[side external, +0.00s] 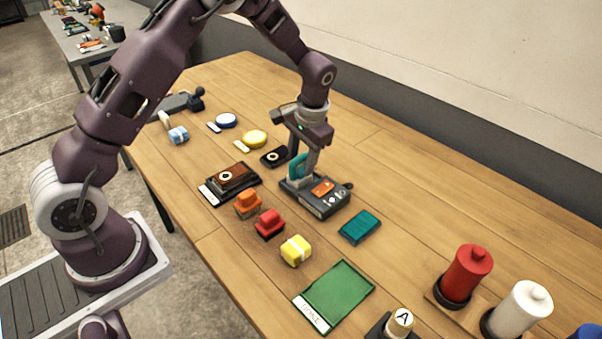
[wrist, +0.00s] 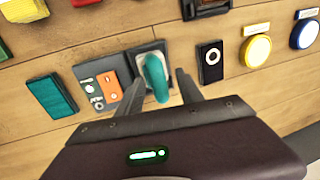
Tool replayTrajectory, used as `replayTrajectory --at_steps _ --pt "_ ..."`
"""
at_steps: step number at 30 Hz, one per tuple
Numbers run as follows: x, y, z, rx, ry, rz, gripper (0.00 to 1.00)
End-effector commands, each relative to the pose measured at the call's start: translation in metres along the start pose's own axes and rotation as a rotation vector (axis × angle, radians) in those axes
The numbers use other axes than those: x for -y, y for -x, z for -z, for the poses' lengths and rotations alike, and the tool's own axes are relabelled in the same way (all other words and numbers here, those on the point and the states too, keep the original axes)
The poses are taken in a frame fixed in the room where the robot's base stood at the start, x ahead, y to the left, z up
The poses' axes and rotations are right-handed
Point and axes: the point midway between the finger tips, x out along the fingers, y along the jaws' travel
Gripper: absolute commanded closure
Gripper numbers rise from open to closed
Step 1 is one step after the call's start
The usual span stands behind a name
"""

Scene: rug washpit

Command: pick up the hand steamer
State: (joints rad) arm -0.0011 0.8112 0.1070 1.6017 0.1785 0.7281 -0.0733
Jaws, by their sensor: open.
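The thing I take for the hand steamer has a teal looped handle (side external: 297,166) and stands at one end of a dark grey base unit (side external: 325,203) with an orange panel. The teal handle also shows in the wrist view (wrist: 156,78), over a pale grey plate. My gripper (side external: 302,164) reaches down over it, fingers pointing at the table. In the wrist view my gripper (wrist: 160,80) is open, with one finger on each side of the handle. I see no clear contact. The handle's lower part is partly hidden by a finger in the side view.
A teal block (side external: 360,227) lies right of the base and a black device (side external: 275,156) behind its left end. Orange (side external: 248,204), red (side external: 269,223) and yellow (side external: 296,250) blocks lie nearer. A green tray (side external: 338,294) is in front.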

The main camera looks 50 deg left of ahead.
Motion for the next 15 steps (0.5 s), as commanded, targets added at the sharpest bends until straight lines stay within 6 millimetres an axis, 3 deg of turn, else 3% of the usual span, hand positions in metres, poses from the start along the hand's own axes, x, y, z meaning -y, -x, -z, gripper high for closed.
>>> replayTrajectory --at_steps 6,13,15 --pt "0.0000 -0.0023 0.0000 -0.001 0.000 0.000 0.56" --pt "0.0000 -0.0020 -0.0001 -0.001 0.000 0.000 0.99" --pt "0.0000 -0.0019 -0.0001 -0.001 0.000 0.000 1.00"
